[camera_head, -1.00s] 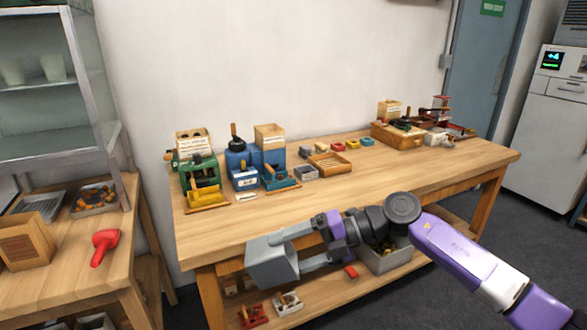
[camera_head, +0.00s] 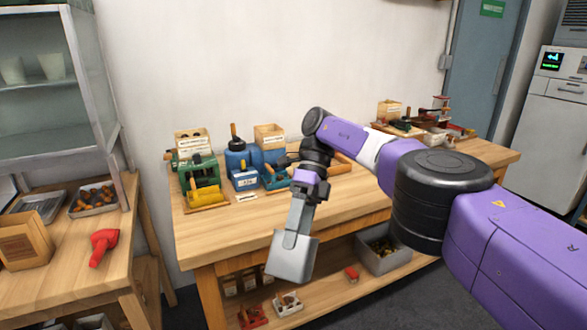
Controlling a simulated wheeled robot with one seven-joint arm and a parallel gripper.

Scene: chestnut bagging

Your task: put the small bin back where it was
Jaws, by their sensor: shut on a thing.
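A small grey bin (camera_head: 291,257) hangs from my gripper (camera_head: 298,222) in the head view, in front of the front edge of the wooden workbench. My gripper points down and its grey fingers are shut on the bin. The bin's inside is not visible from here. My purple and black arm reaches in from the right and hides part of the bench top.
The workbench (camera_head: 235,230) holds green and blue devices at the back left. A grey container (camera_head: 385,258) with dark contents sits on its lower shelf.

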